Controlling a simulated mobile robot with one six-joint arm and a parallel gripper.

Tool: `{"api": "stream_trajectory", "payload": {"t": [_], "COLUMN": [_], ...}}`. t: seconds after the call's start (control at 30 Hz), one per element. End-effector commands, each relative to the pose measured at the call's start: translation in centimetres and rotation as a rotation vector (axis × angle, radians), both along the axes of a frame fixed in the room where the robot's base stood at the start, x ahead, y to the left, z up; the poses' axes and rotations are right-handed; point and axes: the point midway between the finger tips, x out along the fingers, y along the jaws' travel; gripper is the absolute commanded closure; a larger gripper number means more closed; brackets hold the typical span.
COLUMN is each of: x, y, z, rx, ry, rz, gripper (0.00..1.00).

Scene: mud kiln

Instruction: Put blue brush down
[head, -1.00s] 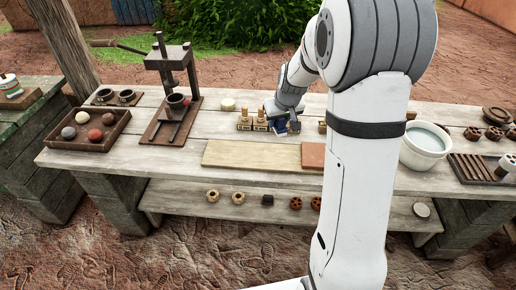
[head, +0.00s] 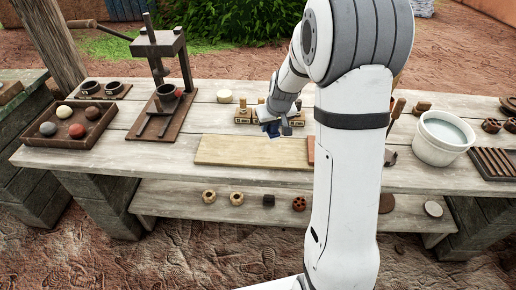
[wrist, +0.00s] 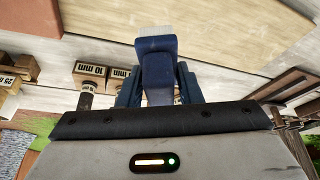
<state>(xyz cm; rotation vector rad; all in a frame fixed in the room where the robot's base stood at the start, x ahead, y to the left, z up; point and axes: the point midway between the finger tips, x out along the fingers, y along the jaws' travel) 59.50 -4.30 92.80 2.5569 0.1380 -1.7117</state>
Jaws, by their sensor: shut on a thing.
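The blue brush (wrist: 157,60) is between the dark blue fingers of my gripper (wrist: 158,88) in the wrist view, its pale bristles pointing to the top of the picture. My gripper is shut on it. In the head view my gripper (head: 274,128) is over the back half of the wooden table (head: 215,117), beside small labelled wooden blocks (head: 243,116), and the blue of the brush shows only as a small patch. I cannot tell whether the brush touches anything below.
A pale board (head: 250,150) lies in front of my gripper, with a terracotta piece (head: 311,150) partly hidden by my arm. A press (head: 160,95) and a tray of balls (head: 45,135) stand left. A bucket (head: 443,140) stands right. Block labels (wrist: 90,71) show in the wrist view.

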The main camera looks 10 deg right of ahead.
Motion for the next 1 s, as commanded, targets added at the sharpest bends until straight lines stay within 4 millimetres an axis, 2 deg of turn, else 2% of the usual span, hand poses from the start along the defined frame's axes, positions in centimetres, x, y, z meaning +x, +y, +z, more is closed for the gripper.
{"api": "stream_trajectory", "payload": {"t": [0.1, 0.33, 0.53, 0.87, 0.9, 1.0], "x": [-0.1, -0.1, -0.2, -0.1, -0.1, -0.1], "y": [-0.8, -1.6, -1.7, -1.7, -1.7, -1.7], "z": [-2.1, -4.0, -6.8, -7.2, -7.2, -7.1], "rx": [0.001, 0.0, 0.001, 0.0, 0.0, 0.0], "ry": [0.004, 0.001, 0.002, -0.001, -0.001, -0.001], "rz": [-0.014, -0.027, -0.031, -0.029, -0.029, -0.029], "gripper": [1.0, 1.0, 1.0, 1.0, 0.67, 0.59]}}
